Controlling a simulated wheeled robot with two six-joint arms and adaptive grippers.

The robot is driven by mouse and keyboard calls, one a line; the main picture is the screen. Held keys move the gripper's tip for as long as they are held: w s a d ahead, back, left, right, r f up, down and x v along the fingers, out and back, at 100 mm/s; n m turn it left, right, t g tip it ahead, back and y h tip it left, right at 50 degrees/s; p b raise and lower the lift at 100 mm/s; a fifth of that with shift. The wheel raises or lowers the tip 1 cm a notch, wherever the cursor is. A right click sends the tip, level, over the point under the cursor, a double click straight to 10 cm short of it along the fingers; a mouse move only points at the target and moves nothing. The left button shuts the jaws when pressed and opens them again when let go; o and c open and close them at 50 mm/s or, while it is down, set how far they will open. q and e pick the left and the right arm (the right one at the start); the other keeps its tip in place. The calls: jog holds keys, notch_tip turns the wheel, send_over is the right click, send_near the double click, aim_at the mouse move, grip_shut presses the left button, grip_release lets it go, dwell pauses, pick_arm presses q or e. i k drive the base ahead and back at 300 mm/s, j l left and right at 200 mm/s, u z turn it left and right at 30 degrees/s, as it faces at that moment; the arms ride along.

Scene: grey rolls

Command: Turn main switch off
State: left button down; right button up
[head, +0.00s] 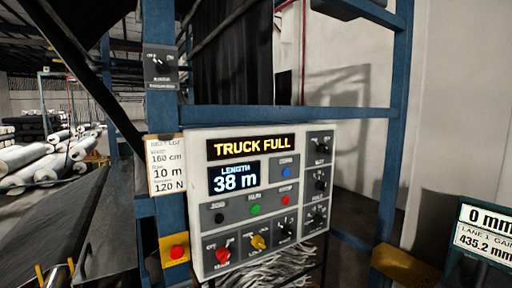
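A grey-white control panel (198,190) hangs on a blue frame in the middle of the head view. A red rotary knob (222,254) sits at its lower left, with small lettering around it that looks like OFF and ON above and MAIN below. I cannot tell for sure which mark the knob points to. A yellow knob (259,242) and black knobs are to its right. The display (252,147) reads TRUCK FULL, and a smaller screen (234,178) reads LENGTH 38 m. Neither of my grippers is in view.
A red push button on a yellow box (178,252) is just left of the panel. A small dark switch box (160,66) is on the upper post. Blue posts (398,130) frame the panel. White rolls (50,150) lie far left. A readout (485,233) stands lower right.

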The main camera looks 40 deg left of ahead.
aim_at(222, 254)
jog(key=u, duration=1.4)
